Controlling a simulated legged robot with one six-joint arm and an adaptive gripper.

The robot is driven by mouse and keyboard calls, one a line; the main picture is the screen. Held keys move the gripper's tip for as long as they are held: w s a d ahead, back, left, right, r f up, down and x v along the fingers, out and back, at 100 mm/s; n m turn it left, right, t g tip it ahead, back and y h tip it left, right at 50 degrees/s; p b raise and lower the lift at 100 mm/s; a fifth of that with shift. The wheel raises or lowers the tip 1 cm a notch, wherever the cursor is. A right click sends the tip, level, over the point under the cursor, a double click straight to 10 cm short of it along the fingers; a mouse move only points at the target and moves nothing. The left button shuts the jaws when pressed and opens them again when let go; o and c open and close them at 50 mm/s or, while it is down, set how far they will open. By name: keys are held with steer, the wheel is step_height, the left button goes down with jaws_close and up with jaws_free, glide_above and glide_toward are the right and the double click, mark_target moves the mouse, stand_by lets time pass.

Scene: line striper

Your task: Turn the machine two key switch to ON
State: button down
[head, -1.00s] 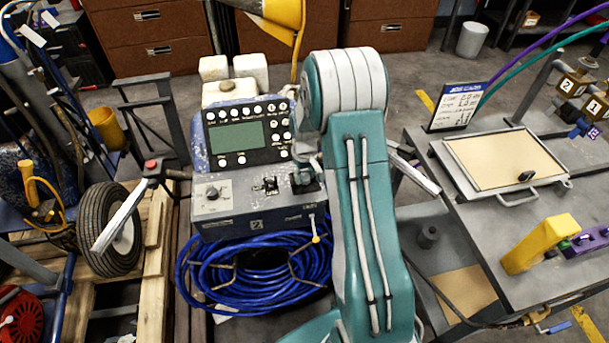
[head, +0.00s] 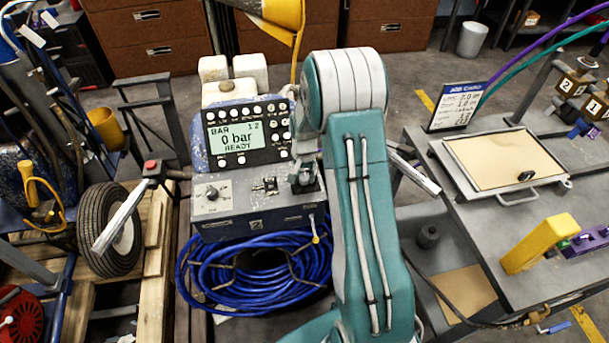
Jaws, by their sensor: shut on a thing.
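Machine two is a blue and grey control unit whose grey lower panel (head: 258,207) bears a "2" plate. My gripper (head: 304,178) is at the right end of the lower panel, over the key switch, partly hidden by my teal arm. It is shut on the key, which is mostly hidden between the fingers. The key's exact angle and the switch's markings cannot be made out.
A round knob (head: 212,193) and a small toggle (head: 266,185) sit left of my gripper. A coiled blue hose (head: 215,275) hangs below the panel. To the right is a grey bench (head: 490,215) with a framed board and a yellow block (head: 540,243).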

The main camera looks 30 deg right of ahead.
mark_target(304, 176)
steer(key=shift+s+a+f+m, duration=0.1)
steer(key=shift+f+m, duration=0.05)
steer(key=shift+m, duration=0.75)
steer(key=shift+c, duration=1.3)
jaws_free()
steer(key=shift+r, duration=0.2)
step_height(304, 176, up, 12)
steer(key=shift+f, duration=0.2)
